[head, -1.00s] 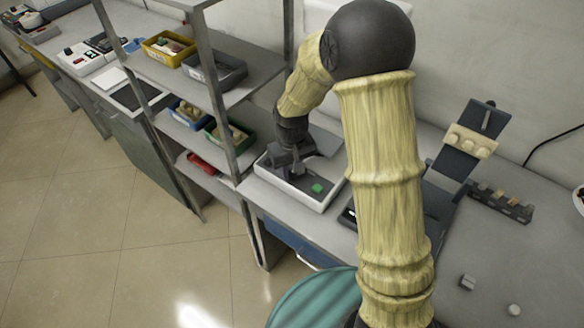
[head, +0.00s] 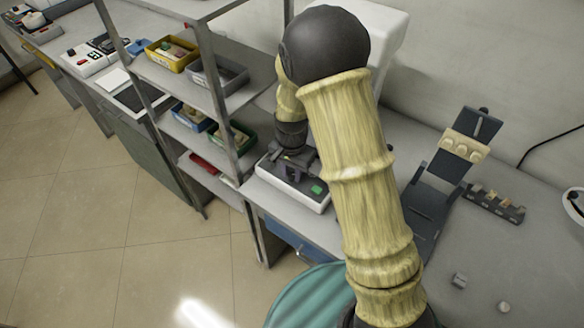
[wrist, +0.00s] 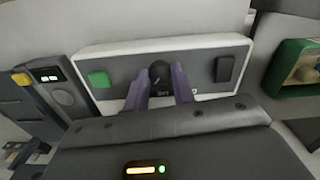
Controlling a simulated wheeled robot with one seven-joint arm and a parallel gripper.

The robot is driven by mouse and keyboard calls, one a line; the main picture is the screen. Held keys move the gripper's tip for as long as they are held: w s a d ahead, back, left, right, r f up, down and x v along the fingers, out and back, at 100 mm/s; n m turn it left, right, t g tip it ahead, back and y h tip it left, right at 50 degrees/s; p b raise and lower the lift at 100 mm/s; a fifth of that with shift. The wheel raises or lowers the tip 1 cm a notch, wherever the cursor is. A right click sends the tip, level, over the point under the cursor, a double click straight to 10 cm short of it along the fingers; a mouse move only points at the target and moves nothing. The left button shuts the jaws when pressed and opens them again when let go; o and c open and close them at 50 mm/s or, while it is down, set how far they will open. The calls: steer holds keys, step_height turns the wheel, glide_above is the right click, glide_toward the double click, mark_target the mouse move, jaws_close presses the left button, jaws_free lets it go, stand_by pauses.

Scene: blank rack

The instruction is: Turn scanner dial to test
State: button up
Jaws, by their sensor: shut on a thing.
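The scanner (head: 300,197) is a white-edged box with a dark front panel, on the bench right of the shelf rack. In the wrist view its panel (wrist: 204,73) carries a round black dial (wrist: 158,72) in the middle, a green button (wrist: 98,79) on the left and a black rocker switch (wrist: 225,68) on the right. My gripper (wrist: 162,84) has its two purple-grey fingers on either side of the dial, shut on it. Lettering below the dial is mostly hidden by the fingers.
The shelf rack (head: 222,120) stands close on the left with a yellow bin (head: 171,53), a grey bin (head: 217,73) and a green bin (head: 232,136). A dark stand (head: 455,150) and a slotted block (head: 494,206) are on the right. The bench front right is mostly clear.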

mark_target(292, 175)
steer(key=shift+w+r+m+p, duration=0.1)
steer(key=shift+m+p, duration=0.2)
steer(key=shift+m, duration=0.5)
steer(key=o, duration=1)
step_height(292, 175, up, 17)
steer(key=shift+r, duration=0.15)
